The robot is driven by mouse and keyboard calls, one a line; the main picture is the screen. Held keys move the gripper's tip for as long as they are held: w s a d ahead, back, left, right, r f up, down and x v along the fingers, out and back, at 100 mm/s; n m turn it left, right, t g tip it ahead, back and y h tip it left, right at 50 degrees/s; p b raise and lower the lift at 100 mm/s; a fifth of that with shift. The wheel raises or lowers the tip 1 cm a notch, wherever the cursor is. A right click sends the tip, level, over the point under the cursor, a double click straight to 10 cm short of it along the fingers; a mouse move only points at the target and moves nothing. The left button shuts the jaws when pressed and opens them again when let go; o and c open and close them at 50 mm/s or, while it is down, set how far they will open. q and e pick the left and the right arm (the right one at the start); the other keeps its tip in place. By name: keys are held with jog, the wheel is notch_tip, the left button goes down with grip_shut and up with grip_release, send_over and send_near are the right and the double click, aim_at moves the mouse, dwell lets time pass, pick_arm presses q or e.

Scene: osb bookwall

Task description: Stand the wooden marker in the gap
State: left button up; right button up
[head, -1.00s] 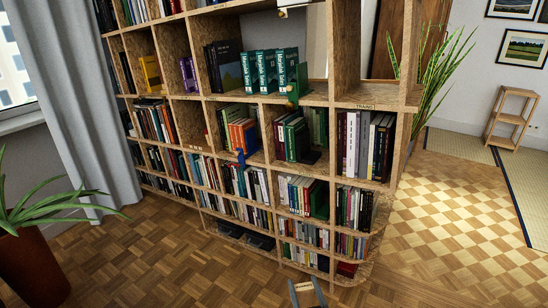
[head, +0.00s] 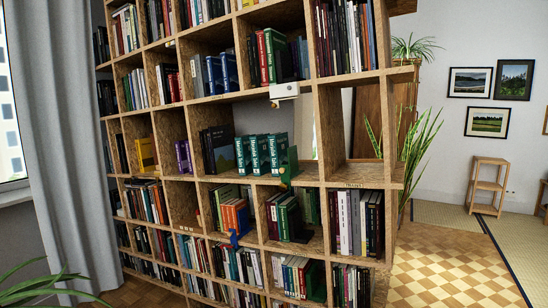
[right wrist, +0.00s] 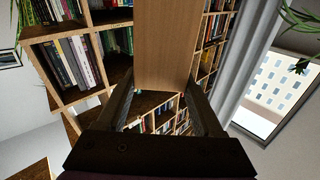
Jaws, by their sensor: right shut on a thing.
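The wooden marker is a plain light-wood board (right wrist: 165,45) in the right wrist view, upright in the picture, its top cut off by the frame. My right gripper (right wrist: 163,90) is shut on its lower end, one dark finger at each side. In the head view neither gripper nor the board shows. Teal books (head: 257,155) stand in a middle compartment of the bookwall, with a green bookend (head: 289,167) at their right and dark books (head: 217,150) at their left. I cannot tell which space is the gap.
The OSB bookwall (head: 345,97) fills the head view's middle, most compartments holding books. A white box (head: 284,91) juts from a shelf edge above the teal books. The labelled compartment (head: 362,174) right of them looks empty. A plant (head: 418,145) stands right; parquet (head: 440,265) there is clear.

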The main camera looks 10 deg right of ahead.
pick_arm(q)
notch_tip(320, 180, up, 21)
jog(key=w+p, duration=0.1)
jog(key=p, duration=1.7)
jog(key=shift+w+t, duration=0.35)
jog(key=shift+t, duration=0.05)
pick_arm(e)
jog(key=w+r+m+h, duration=0.1)
jog(key=w+r+h, duration=0.1)
jog(key=r, duration=0.9)
jog(key=w+r+m+h, duration=0.2)
jog(key=r+h, duration=0.1)
jog(key=r, duration=0.8)
jog(key=shift+w+r+g, duration=0.3)
jog(key=shift+r+g, duration=0.1)
pick_arm(q)
jog(key=shift+f, duration=0.1)
